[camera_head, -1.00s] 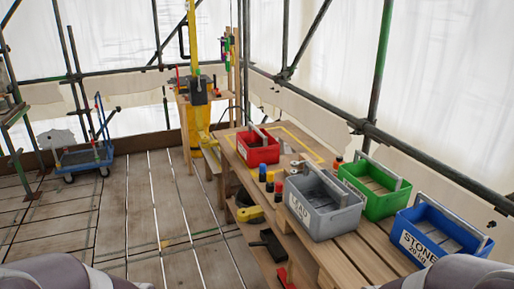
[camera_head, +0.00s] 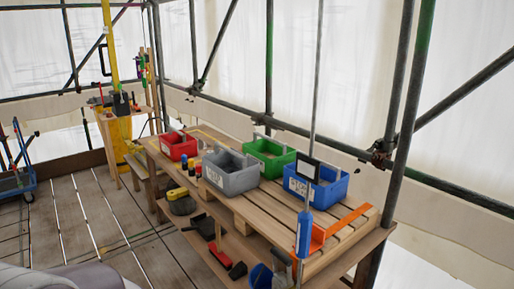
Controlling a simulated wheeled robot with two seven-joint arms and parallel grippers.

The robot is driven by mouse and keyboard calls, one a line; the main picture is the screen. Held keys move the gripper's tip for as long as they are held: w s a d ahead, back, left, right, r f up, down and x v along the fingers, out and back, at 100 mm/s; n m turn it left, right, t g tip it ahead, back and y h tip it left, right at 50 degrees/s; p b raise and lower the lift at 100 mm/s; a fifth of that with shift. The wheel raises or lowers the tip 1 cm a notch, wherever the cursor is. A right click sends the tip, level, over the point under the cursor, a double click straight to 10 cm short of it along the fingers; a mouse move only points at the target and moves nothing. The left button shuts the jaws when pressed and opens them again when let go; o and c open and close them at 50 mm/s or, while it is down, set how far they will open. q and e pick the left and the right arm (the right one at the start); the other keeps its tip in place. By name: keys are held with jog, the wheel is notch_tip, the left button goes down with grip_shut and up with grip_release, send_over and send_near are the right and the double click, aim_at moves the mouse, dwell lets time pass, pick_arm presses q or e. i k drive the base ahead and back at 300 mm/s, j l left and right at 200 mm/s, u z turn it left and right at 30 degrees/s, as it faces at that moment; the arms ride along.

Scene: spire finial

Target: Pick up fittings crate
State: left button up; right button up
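Several handled crates stand along the wooden bench (camera_head: 232,207): a red crate (camera_head: 177,152), a grey crate (camera_head: 238,181), a green crate (camera_head: 272,170) and a blue crate (camera_head: 327,197). The grey and blue crates carry white labels, too small to read now; the blue one read STONE earlier. No label reading fittings is legible, so I cannot tell which is the fittings crate. Neither gripper is in view; only a grey part of my own body shows at the bottom left.
An orange angled bar (camera_head: 345,222) and an upright blue-handled tool (camera_head: 304,232) are at the bench's near right end. A lower shelf holds tools, including a red one (camera_head: 219,252). Scaffold poles stand behind. The plank floor (camera_head: 85,225) at left is clear.

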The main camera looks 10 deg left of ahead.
aim_at(177, 143)
jog(key=i+j+z, duration=0.2)
jog(key=z, duration=0.2)
jog(key=i+j+z, duration=0.15)
jog(key=j+z, duration=0.2)
jog(key=i+j+z, duration=0.1)
jog(key=j+z, duration=0.3)
jog(key=i+j+z, duration=0.1)
jog(key=j+z, duration=0.7)
